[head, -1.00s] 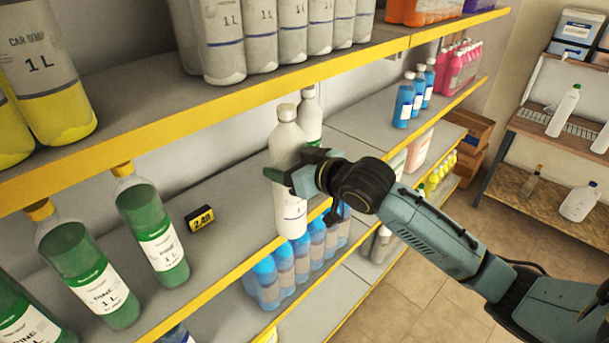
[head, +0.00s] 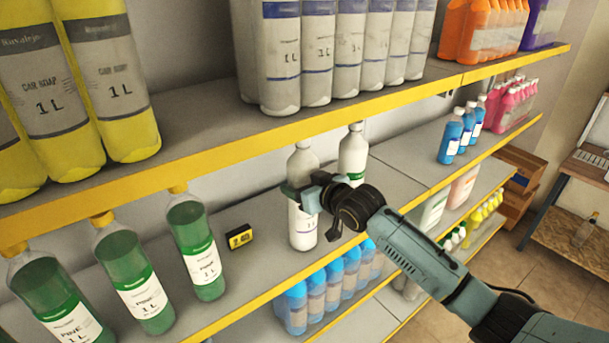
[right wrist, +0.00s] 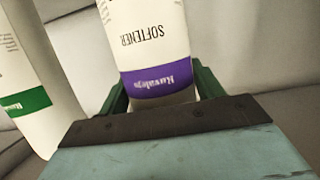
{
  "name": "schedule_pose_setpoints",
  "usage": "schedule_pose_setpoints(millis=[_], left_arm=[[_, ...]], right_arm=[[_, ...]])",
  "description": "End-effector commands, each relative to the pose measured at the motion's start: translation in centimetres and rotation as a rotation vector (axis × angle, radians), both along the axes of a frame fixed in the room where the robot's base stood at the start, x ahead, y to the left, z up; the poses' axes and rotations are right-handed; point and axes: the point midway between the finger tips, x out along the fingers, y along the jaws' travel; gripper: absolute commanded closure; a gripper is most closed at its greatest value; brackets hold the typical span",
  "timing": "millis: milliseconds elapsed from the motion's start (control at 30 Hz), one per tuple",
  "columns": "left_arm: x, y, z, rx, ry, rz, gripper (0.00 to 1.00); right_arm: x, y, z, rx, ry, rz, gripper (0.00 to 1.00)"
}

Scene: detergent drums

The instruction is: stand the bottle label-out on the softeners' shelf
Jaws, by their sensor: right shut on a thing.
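My right gripper (head: 304,197) is shut around the middle of a white bottle (head: 303,229) with a grey cap. The bottle stands upright over the middle shelf (head: 262,262), near its front edge; I cannot tell if its base touches. In the right wrist view the bottle (right wrist: 150,40) shows a "SOFTENER" label with a purple band, upside down in that picture and turned towards the wrist. In the head view the jaws hide part of the bottle's front. Another white bottle (head: 352,155), with a green band, stands behind to the right. My left gripper is not in view.
Bare shelf lies between the tag and the held bottle.

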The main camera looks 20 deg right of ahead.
Motion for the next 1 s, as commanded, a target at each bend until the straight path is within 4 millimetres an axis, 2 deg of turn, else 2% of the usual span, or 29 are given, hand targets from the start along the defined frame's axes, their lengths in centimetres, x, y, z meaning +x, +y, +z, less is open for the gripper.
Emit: schedule_pose_setpoints(millis=[433, 467, 500, 600, 1000], left_arm=[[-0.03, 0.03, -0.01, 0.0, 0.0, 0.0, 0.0], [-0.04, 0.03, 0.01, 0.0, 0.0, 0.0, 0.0], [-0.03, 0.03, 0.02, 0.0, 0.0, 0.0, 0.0], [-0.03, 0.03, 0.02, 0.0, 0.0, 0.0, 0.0], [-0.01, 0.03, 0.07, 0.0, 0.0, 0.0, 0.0]], right_arm=[[0.1, 0.06, -0.1, 0.004, -0.013, 0.001, 1.0], [0.0, 0.02, -0.52, 0.0, -0.003, 0.0, 0.3], [0.0, 0.02, -0.52, 0.0, -0.003, 0.0, 0.25], [0.0, 0.02, -0.52, 0.0, -0.003, 0.0, 0.12], [-0.38, -0.18, -0.23, -0.001, -0.002, -0.001, 0.12]])
